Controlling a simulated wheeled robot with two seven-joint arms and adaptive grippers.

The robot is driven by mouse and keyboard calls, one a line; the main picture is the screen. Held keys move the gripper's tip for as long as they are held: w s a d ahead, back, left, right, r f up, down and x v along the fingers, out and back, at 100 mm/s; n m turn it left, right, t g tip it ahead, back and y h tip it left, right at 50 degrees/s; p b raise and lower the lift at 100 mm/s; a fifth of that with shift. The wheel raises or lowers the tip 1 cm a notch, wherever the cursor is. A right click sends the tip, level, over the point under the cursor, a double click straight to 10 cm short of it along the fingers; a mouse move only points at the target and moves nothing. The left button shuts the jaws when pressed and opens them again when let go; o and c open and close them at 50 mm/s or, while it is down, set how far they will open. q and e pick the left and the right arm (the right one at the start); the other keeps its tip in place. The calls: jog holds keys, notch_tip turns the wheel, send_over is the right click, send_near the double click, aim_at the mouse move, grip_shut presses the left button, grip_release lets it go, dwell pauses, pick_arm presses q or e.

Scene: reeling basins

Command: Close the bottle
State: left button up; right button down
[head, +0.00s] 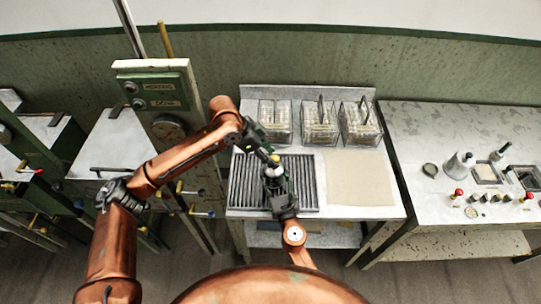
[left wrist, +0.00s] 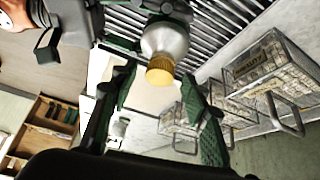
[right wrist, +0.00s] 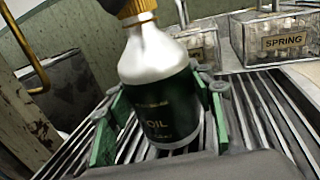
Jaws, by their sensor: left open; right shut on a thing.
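A white bottle with a dark green label reading "OIL" (right wrist: 160,95) stands on the slatted rack (head: 245,190). It also shows in the left wrist view (left wrist: 166,40). A gold-yellow cap (left wrist: 160,71) sits on its neck; I cannot tell how tightly. My right gripper (head: 277,182) is shut around the bottle's body, its green fingers on both sides in the right wrist view (right wrist: 160,115). My left gripper (head: 265,150) is open at the top of the bottle, with the cap between its spread fingers in the left wrist view (left wrist: 158,80).
Wire-handled clear boxes stand along the back of the table, one labelled "SPRING" (right wrist: 285,40). A beige mat (head: 360,178) lies clear to the right of the rack. A second bench (head: 440,130) with flasks and small bottles is further right. A gauge panel (head: 152,90) stands behind left.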

pick_arm(q)
jog(key=shift+r, duration=0.1)
jog(key=shift+r, duration=2.15)
jog(key=shift+c, duration=0.4)
